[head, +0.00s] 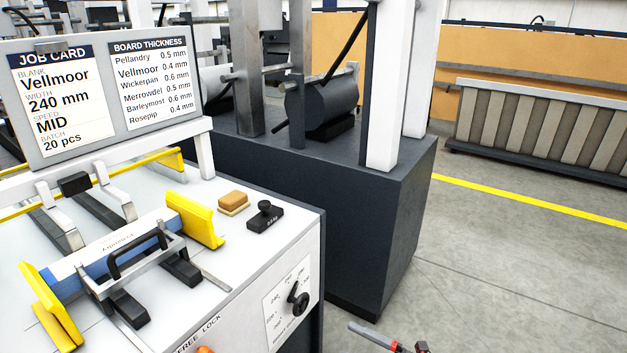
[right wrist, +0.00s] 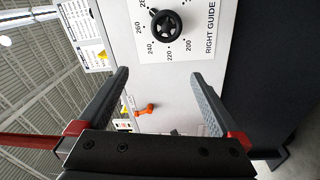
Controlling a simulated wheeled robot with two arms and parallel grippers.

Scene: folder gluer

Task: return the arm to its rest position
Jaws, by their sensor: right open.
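My right gripper (right wrist: 160,73) is open in the right wrist view. Its two grey fingers stand wide apart with nothing between them. Past the fingertips is the machine's white front panel, with a black guide knob (right wrist: 167,25) on a numbered scale marked RIGHT GUIDE. The knob is apart from the fingers. In the head view only a small part of my right gripper (head: 385,340) shows at the bottom edge, over the floor and to the right of the knob (head: 299,298). My left gripper is not in view.
The machine's white top carries yellow guides (head: 196,220), a blue-edged blank stack (head: 110,247) under a black handle, a sponge-like block (head: 233,203) and a black weight (head: 265,216). An orange lever (right wrist: 146,109) is on the front. Grey floor (head: 480,270) at right is clear.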

